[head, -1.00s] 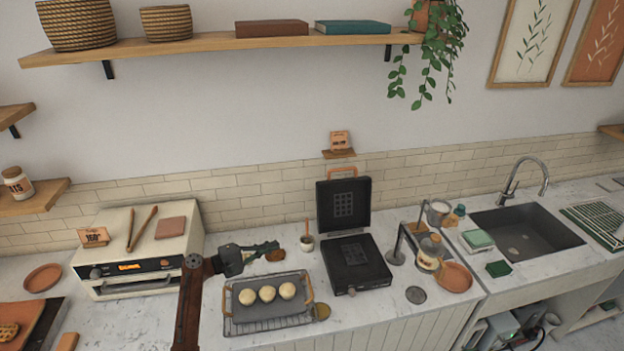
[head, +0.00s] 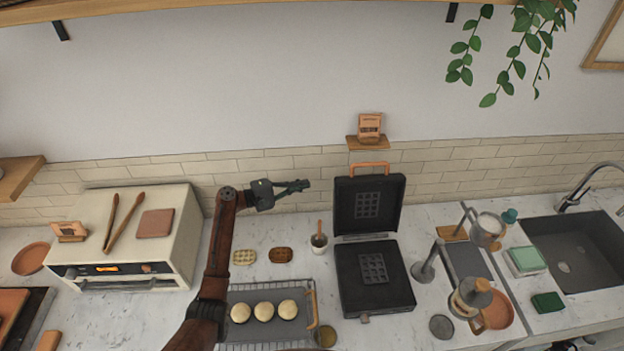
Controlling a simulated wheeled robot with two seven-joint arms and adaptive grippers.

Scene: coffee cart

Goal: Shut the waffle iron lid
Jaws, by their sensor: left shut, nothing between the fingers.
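The black waffle iron (head: 375,277) stands on the counter with its lid (head: 368,205) open and upright, the grid plates of both halves showing. A copper-coloured handle (head: 370,168) is on the lid's top edge. My left gripper (head: 306,186) is shut and empty, raised to the left of the open lid and apart from it, its fingers pointing right. My right gripper is not in view.
A tray with dough balls (head: 264,311) sits left of the iron. Two small waffles (head: 262,256) and a cup with a brush (head: 319,242) lie between. A toaster oven (head: 130,239) stands left; a metal stand (head: 424,270) and pour-over set (head: 470,297) are close on the right.

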